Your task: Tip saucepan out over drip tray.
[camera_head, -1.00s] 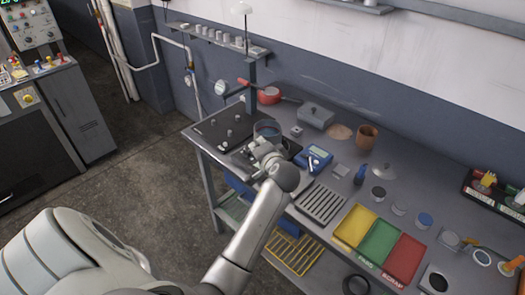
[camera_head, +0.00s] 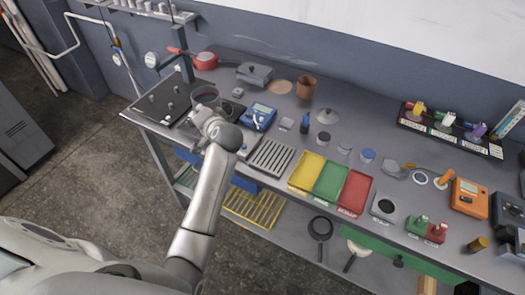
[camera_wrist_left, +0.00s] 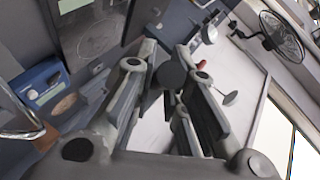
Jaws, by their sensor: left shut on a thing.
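The saucepan (camera_head: 206,95), a round pot with a dark rim, stands upright at the right side of the dark hob plate (camera_head: 160,103) in the head view. My left gripper (camera_head: 203,117) is at its near side, shut on its handle, which the gripper mostly hides. In the left wrist view, a dark grey piece, seemingly the handle (camera_wrist_left: 171,74), shows between the fingers of my left gripper (camera_wrist_left: 165,92). The drip tray (camera_head: 271,157), a ridged grey tray, lies at the bench's front edge, right of the gripper. The pan's contents are not clear. My right gripper is out of view.
A blue device (camera_head: 259,116) stands between the pan and the drip tray's far side. Yellow (camera_head: 307,172), green (camera_head: 331,183) and red (camera_head: 354,193) trays lie right of the drip tray. A red pan (camera_head: 206,61) and a grey lidded box (camera_head: 254,73) stand behind.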

